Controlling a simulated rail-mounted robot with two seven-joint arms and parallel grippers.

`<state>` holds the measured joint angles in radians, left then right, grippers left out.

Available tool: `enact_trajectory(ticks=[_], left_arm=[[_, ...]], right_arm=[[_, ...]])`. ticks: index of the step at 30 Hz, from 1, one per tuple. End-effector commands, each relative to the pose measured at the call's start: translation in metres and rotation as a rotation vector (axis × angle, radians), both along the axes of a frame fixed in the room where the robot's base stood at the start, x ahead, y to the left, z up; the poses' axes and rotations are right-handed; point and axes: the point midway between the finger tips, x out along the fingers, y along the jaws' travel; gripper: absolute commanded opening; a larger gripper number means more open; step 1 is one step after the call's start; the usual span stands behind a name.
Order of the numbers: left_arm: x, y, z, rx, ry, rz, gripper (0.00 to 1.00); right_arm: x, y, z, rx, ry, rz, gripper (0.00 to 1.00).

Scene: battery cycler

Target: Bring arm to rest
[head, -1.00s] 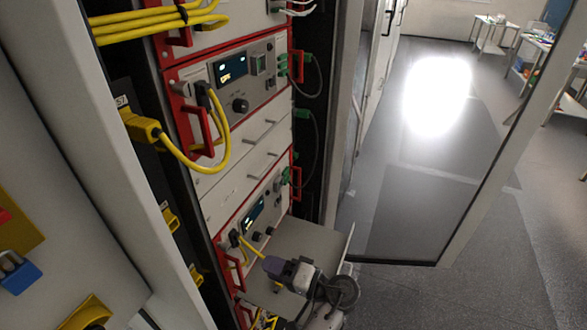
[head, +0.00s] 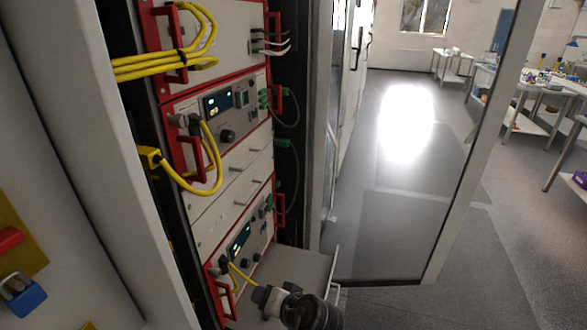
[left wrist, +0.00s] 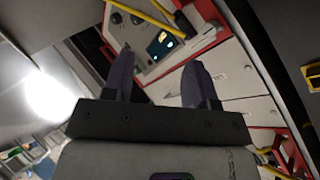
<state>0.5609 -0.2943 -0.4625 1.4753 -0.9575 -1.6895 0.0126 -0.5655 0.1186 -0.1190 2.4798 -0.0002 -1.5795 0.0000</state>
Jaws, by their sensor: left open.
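My left gripper (left wrist: 157,78) shows in the left wrist view with its two dark purple fingers apart and nothing held between them. Beyond the fingers is a cycler unit (left wrist: 130,35) with a lit display, knobs, a red frame and a yellow cable. In the head view my left arm (head: 300,308) is at the bottom centre, in front of the pull-out shelf (head: 290,270) below the lower cycler unit (head: 240,240). The fingers cannot be made out there. My right gripper is in neither view.
The rack holds several red-handled units with yellow cables (head: 215,165) looping out in front. An open glass door (head: 400,220) stands to the right of the rack. Beyond it are clear grey floor and tables (head: 535,90). A pale cabinet panel (head: 60,110) is at the left.

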Motion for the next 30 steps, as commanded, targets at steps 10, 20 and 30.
enact_trajectory(ticks=[10,20,30], left_arm=[[-0.071,0.047,0.017,-0.684,-0.138,-0.310,0.52],[-0.221,0.127,-0.063,-0.788,-0.009,-0.262,0.52],[-0.332,0.161,-0.152,-0.731,0.285,-0.132,0.52]], right_arm=[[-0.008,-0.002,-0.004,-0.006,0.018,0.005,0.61],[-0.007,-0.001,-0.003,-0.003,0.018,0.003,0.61],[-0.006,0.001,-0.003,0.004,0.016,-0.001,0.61]])
